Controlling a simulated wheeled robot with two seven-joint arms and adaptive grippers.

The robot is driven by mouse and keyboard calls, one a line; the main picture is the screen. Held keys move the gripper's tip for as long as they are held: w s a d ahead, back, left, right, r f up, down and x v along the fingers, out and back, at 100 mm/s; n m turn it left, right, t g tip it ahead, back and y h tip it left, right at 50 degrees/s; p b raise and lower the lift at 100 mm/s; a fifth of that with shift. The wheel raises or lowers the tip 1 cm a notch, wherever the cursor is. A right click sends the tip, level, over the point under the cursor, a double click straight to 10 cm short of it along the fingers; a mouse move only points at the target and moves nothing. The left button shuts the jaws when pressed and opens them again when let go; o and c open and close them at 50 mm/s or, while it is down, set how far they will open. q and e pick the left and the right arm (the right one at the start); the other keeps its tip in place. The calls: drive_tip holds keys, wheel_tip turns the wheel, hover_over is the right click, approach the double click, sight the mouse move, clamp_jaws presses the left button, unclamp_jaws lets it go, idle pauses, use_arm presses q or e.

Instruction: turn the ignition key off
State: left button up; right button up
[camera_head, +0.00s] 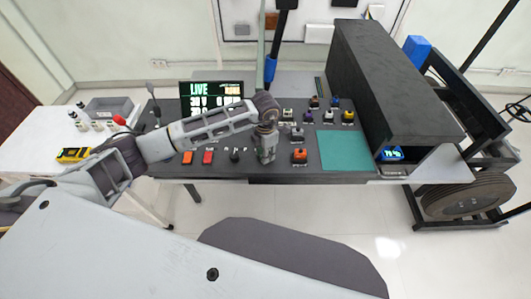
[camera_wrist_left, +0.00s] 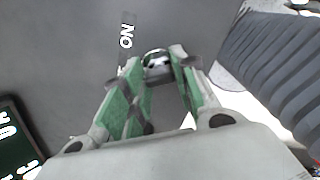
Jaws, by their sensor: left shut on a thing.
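My left gripper (camera_head: 266,156) points down at the dark console panel (camera_head: 342,118), left of the orange knob. In the left wrist view its green-padded fingers (camera_wrist_left: 160,72) are closed in on a small round silver part (camera_wrist_left: 157,60) on the panel, which looks like the ignition key. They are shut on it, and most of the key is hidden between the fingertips. A white ON label (camera_wrist_left: 126,36) is printed on the panel beside it. How far the key is turned cannot be told. My right gripper is not in view.
A lit LIVE display (camera_head: 211,95) stands behind my left arm. An orange knob (camera_head: 299,155) is right of the gripper, with several coloured knobs behind it. A green mat (camera_head: 343,150) and a large dark housing (camera_head: 375,75) lie further right.

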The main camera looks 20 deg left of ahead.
use_arm(q)
drive_tip(key=o, duration=1)
wheel_tip(320, 180, up, 12)
idle(0.5)
idle(0.4)
